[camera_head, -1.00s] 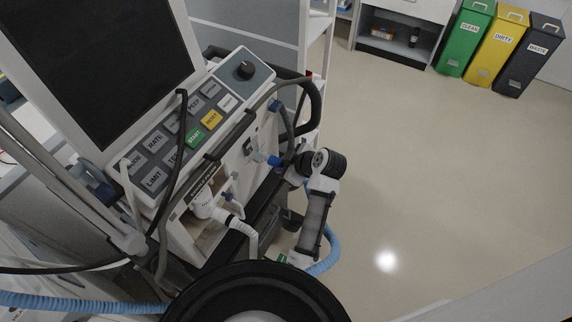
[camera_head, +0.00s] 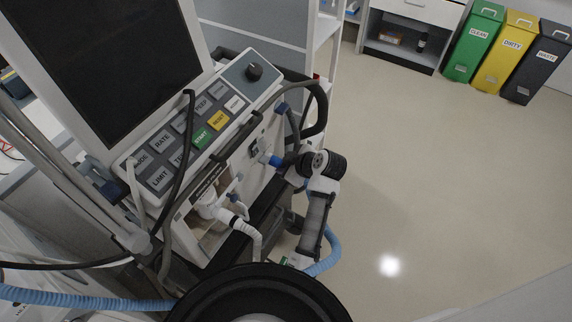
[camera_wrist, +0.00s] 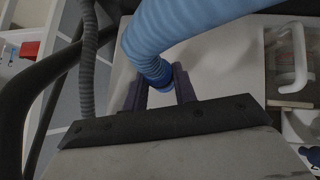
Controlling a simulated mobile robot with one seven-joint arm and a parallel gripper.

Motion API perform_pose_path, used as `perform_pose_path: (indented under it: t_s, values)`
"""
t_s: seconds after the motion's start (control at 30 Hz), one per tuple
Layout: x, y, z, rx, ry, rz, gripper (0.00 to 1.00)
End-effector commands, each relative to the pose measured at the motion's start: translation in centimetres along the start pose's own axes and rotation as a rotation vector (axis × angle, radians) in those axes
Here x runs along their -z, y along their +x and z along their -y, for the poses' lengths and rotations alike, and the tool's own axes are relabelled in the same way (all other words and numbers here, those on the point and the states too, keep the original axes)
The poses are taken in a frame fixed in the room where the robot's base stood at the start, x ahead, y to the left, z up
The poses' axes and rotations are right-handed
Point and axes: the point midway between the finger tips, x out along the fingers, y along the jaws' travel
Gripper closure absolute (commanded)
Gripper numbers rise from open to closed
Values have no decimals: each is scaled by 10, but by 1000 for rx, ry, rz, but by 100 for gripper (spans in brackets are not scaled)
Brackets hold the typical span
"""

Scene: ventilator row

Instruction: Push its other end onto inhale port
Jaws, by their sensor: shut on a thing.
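My gripper (camera_wrist: 160,92) is shut on the blue hose (camera_wrist: 190,25) near its end; in the wrist view the dark fingers stand on both sides of it. The hose curves up and right, and its tip is hidden behind the gripper. In the head view a blue end piece (camera_head: 274,160) shows at the front of the ventilator (camera_head: 205,130), beside my wrist. The hose also shows below my arm (camera_head: 330,250) and at lower left. I cannot tell whether the end is seated on the inhale port, as the port is hidden.
A white fitting with a pale corrugated tube (camera_head: 235,221) sits lower on the ventilator front. Grey hoses and a dark handle (camera_head: 318,110) run close to my wrist. Green (camera_head: 472,42), yellow (camera_head: 503,52) and dark bins stand at the back right. The floor on the right is clear.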

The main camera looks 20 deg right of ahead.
Motion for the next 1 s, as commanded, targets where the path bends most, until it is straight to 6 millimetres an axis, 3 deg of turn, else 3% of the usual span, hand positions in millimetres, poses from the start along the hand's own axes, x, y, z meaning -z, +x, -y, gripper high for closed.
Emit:
perform_pose_path:
  t_s: [0.4,0.43,0.6,1.0]
  values:
    - [1,0,0,-1,-1,-2,100]
    - [1,0,0,-1,-1,-2,70]
    - [1,0,0,-1,-1,-1,48]
    - [0,-8,-1,-3,0,-2,47]
